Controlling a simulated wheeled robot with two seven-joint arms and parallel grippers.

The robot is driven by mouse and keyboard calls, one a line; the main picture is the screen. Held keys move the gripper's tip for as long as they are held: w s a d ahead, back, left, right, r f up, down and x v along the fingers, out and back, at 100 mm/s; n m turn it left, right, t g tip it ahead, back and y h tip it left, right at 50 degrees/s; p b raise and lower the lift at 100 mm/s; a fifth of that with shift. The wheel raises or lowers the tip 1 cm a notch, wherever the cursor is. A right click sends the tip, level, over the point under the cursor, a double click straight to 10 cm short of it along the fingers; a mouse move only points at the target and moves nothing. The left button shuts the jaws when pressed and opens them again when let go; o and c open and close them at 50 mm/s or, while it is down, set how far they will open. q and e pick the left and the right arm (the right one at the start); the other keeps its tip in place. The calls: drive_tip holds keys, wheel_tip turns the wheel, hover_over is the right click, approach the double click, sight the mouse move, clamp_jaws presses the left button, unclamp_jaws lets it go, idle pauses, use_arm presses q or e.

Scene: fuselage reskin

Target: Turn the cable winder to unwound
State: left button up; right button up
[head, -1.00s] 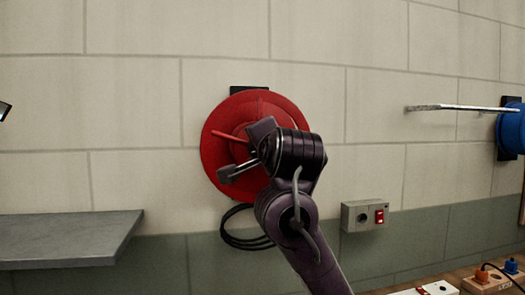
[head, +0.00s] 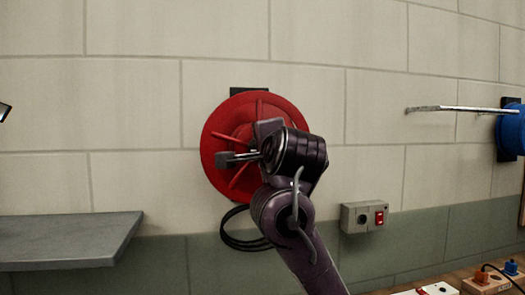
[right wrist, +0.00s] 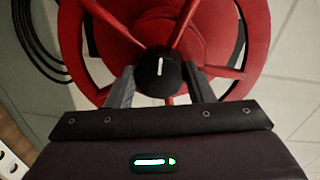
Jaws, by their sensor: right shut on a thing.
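The cable winder (head: 218,118) is a red round reel with red spokes, mounted on the wall in the middle of the head view. The right wrist view shows its spokes and rim close up, around a black hub knob (right wrist: 157,73) with a white mark. My right gripper (head: 225,160) is in front of the reel. In the right wrist view its fingers (right wrist: 157,85) stand on either side of the knob, shut on it. The arm hides the reel's lower right part and the knob in the head view.
Black cable loops (head: 240,235) hang below the reel. A grey box with a red switch (head: 365,217) is on the wall to the right. A grey shelf (head: 65,238) juts out at left. A blue reel (head: 512,130) with a metal bar stands at far right.

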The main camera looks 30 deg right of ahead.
drive_tip(key=o, duration=1)
drive_tip(key=shift+f, duration=0.1)
